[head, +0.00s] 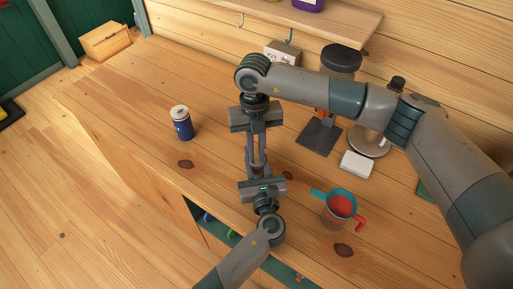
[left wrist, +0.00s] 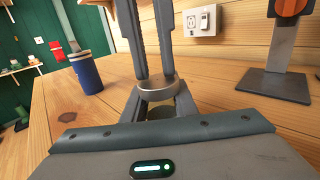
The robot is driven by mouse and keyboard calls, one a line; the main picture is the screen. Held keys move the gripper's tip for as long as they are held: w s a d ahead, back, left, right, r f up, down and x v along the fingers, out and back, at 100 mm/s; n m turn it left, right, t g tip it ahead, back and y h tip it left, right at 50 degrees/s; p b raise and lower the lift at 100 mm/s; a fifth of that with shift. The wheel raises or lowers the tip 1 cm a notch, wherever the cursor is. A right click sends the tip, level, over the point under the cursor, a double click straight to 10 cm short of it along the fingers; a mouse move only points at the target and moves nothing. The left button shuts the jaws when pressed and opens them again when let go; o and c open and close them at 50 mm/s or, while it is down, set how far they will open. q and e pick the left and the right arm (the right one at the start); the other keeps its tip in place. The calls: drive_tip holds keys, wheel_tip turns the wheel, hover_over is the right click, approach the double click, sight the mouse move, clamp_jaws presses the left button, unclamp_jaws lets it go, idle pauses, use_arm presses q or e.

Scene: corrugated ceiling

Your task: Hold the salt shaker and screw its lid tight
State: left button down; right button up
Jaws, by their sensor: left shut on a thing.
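My left gripper (head: 254,160) comes up from the bottom and is shut on the salt shaker, a small thing with a round grey metal lid (left wrist: 159,90). In the left wrist view the left fingers (left wrist: 160,105) stand on both sides of it, and most of its body is hidden. My right gripper (head: 259,150) points down from above, facing the left one. In the left wrist view its two fingers (left wrist: 152,70) stand a little apart right at the lid. I cannot tell whether they grip the lid or only stand over it.
A blue canister (head: 182,123) with a pale top stands to the left on the wooden counter. A teal-and-red cup (head: 340,207), a white block (head: 357,165) and a dark stand (head: 319,137) are to the right. A shelf (head: 340,18) is above. The counter's left part is clear.

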use_arm(q)
drive_tip(key=shift+r, duration=0.15)
use_arm(e)
drive_tip(key=shift+s+f, duration=0.1)
drive_tip(key=shift+f, duration=0.25)
drive_tip(key=shift+r, duration=0.1)
drive_tip(key=shift+w+r, duration=0.15)
drive_tip(key=shift+r, duration=0.85)
drive_tip(key=shift+w+r, duration=0.1)
drive_tip(key=shift+r, duration=0.85)
use_arm(q)
drive_tip(key=c, duration=1.4)
unclamp_jaws()
drive_tip(key=shift+o, duration=0.2)
drive_tip(key=shift+s, duration=0.1)
